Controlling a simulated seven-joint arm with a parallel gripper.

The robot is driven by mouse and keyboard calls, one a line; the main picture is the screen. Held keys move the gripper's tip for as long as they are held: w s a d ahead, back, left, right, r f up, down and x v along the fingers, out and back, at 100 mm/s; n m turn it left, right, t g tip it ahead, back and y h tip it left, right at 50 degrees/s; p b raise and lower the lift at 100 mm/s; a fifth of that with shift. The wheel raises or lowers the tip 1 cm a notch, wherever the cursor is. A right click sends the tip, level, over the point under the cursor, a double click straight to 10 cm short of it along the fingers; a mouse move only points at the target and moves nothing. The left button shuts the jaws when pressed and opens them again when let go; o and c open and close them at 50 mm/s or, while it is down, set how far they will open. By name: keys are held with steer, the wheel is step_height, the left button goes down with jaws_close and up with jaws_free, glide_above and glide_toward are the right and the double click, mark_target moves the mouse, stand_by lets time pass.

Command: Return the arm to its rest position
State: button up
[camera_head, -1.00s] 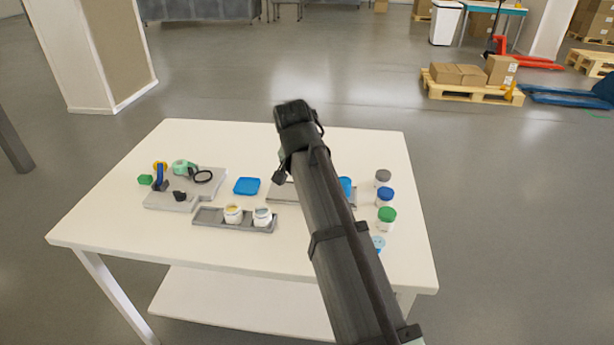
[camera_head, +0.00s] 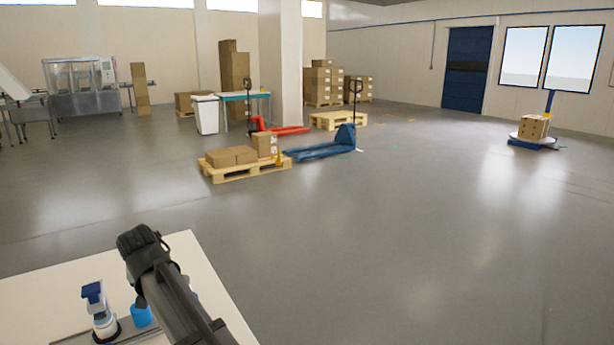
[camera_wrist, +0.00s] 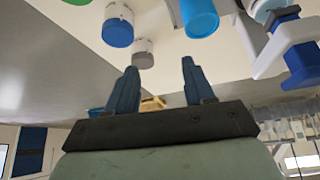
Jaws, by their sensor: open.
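My gripper (camera_wrist: 158,82) is open in the wrist view, its two dark blue fingers apart with nothing between them. In the head view my dark arm rises from the bottom over the table corner; the fingers do not show there. In the wrist view the table appears tipped over at the top. Beyond the fingers stand a white jar with a blue lid (camera_wrist: 118,32) and one with a grey lid (camera_wrist: 143,60).
The white table (camera_head: 50,290) fills the lower left. A white and blue object (camera_head: 97,300) and a blue piece (camera_head: 141,316) sit close left of my arm. Open floor lies right; a pallet with boxes (camera_head: 240,157) and a blue pallet jack (camera_head: 325,145) stand far off.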

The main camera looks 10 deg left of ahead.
steer(key=w+d+f+t, duration=0.1)
steer(key=w+d+f, duration=0.3)
steer(key=w+d, duration=0.5)
steer(key=w+d+f+t, duration=0.1)
steer(key=w+d+f, duration=0.5)
steer(key=w, duration=0.6)
steer(key=s+d+f+m+g+h, duration=0.1)
steer(key=s+d+f+g, duration=0.1)
steer(key=d+f, duration=0.95)
steer(key=s+d+f+m+g+h, duration=0.1)
steer(key=s+d+f+h, duration=0.1)
steer(key=d+f, duration=0.9)
steer(key=s+d+f+m+g+h, duration=0.15)
steer(key=s+d+f+g, duration=0.35)
steer(key=s+d+f, duration=1.35)
steer(key=s+d+f+m+g, duration=0.1)
steer(key=s+d+f+g, duration=0.1)
steer(key=s, duration=0.7)
steer(key=s+d+f+m+g, duration=0.1)
steer(key=s+d+f+g, duration=0.1)
steer(key=s+d, duration=0.3)
steer(key=s+d+f+m+g+y, duration=0.1)
steer(key=s+d+f, duration=0.2)
steer(key=s, duration=1.1)
steer(key=shift+d+f+g, duration=0.2)
steer(key=shift+d+g, duration=0.2)
steer(key=shift+d, duration=0.05)
